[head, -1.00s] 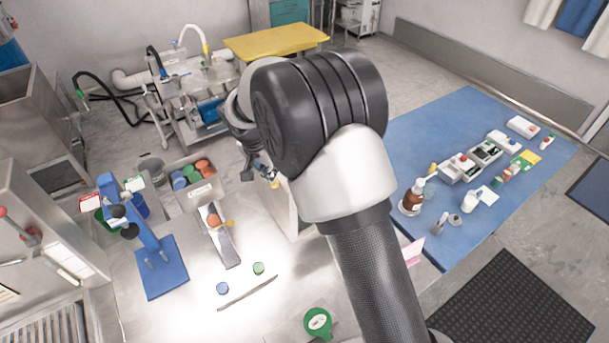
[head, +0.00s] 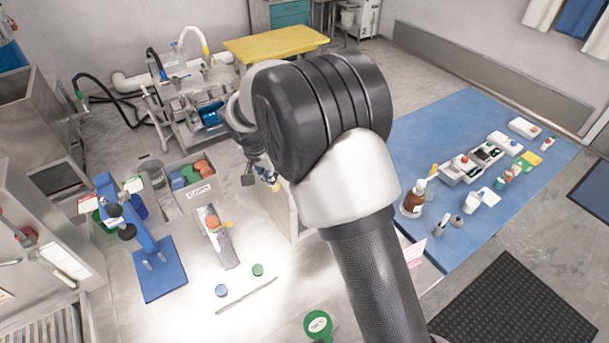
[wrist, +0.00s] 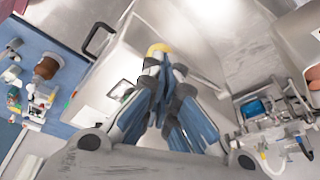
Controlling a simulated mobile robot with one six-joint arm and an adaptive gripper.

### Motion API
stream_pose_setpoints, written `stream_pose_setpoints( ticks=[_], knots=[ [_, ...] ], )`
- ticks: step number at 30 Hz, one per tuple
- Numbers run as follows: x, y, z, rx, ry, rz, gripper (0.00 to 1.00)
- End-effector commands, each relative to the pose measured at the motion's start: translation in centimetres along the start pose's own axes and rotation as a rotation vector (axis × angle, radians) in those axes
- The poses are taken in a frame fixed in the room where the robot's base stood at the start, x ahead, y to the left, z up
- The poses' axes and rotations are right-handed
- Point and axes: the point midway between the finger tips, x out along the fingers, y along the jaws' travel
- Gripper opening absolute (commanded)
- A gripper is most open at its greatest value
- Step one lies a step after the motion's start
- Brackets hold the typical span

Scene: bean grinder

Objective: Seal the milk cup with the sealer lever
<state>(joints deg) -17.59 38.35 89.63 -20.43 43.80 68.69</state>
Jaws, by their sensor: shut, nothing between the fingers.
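My gripper (wrist: 165,75) fills the middle of the wrist view. Its blue-padded fingers are together with nothing held, and a yellow piece (wrist: 159,47) shows just past the tips. In the head view the gripper (head: 260,180) hangs partly hidden behind my arm, above the edge of a pale box-like cabinet (head: 283,212). A white cup-like vessel (head: 472,202) stands on the blue table; I cannot tell if it is the milk cup. A red-knobbed control (head: 28,236) is on the metal machine at the far left. I cannot tell which part is the sealer lever.
A blue stand (head: 160,270), a bin of coloured lids (head: 200,190) and small caps (head: 257,269) are on the steel counter. The blue table (head: 440,125) at right holds bottles and trays. A black handle (wrist: 98,40) shows in the wrist view. Floor between is clear.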

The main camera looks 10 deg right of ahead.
Motion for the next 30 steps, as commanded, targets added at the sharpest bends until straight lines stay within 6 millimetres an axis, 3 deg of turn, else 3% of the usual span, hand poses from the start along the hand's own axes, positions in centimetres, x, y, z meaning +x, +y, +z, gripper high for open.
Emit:
stream_pose_setpoints(
  ticks=[30],
  knots=[
    [1.1,0.3,0.5,0.0,0.0,0.0,0.0]
  ],
)
